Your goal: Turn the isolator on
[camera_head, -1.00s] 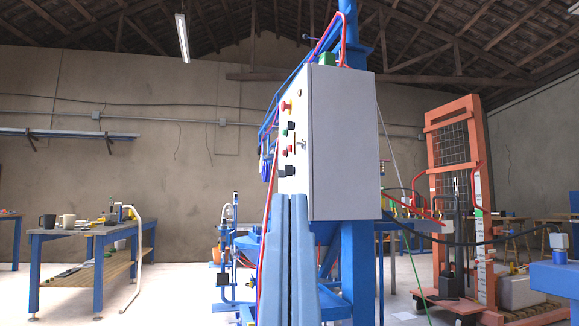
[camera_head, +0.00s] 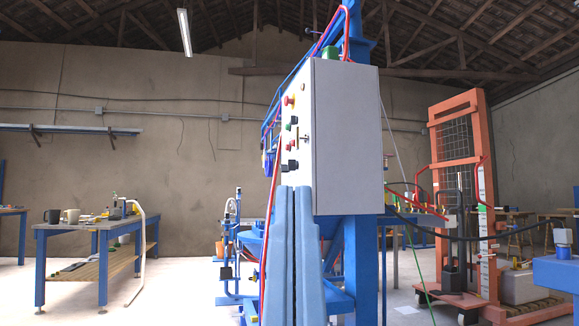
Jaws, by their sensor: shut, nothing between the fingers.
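The grey control cabinet (camera_head: 345,140) stands in the middle, its narrow control face turned to the left. On that face are a red mushroom button (camera_head: 288,100), small black and green controls (camera_head: 291,122), a red button (camera_head: 291,144) and a black knob (camera_head: 290,166) lowest down. A small protruding handle (camera_head: 305,138) sits near the face's right edge. Which of these is the isolator, and its position, I cannot tell. My gripper (camera_head: 294,190), with long light-blue fingers, points up from the bottom edge. Its fingers are side by side and empty; their tips appear just below the black knob.
Blue machine column (camera_head: 361,265) stands below the cabinet. Red and black hoses run around it. An orange lift frame (camera_head: 462,130) stands at the right, a blue workbench (camera_head: 70,230) with mugs at the left. Open floor (camera_head: 175,285) lies between bench and machine.

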